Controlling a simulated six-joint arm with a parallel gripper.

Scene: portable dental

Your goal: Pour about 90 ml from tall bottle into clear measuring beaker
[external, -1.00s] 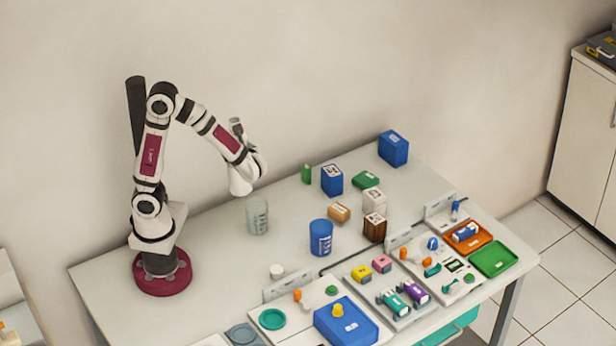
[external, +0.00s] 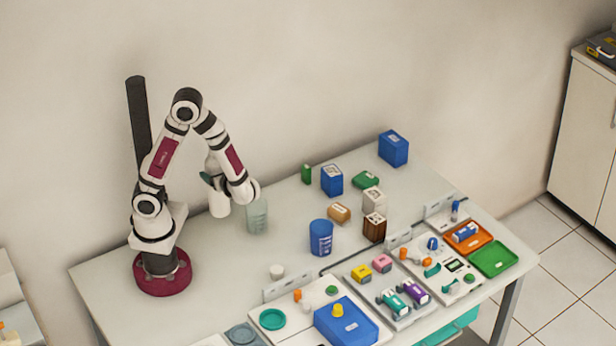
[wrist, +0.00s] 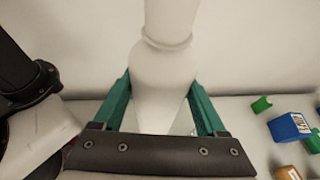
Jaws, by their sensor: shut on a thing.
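My gripper (external: 208,180) is shut on the tall white bottle (external: 219,201). The bottle is held above the table, close to upright, with its neck up. In the wrist view the bottle (wrist: 165,75) sits between the teal fingers of my gripper (wrist: 160,105). The clear measuring beaker (external: 257,217) stands upright on the table, just to the right of the bottle in the external view and lower. Its contents are hard to make out.
A blue cup (external: 321,238) stands to the right of the beaker, and a small white cap-like piece (external: 277,272) lies in front. Several boxes, including a blue one (external: 332,180), stand further right. Trays and a blue case (external: 346,325) fill the front edge. The table's left part is clear.

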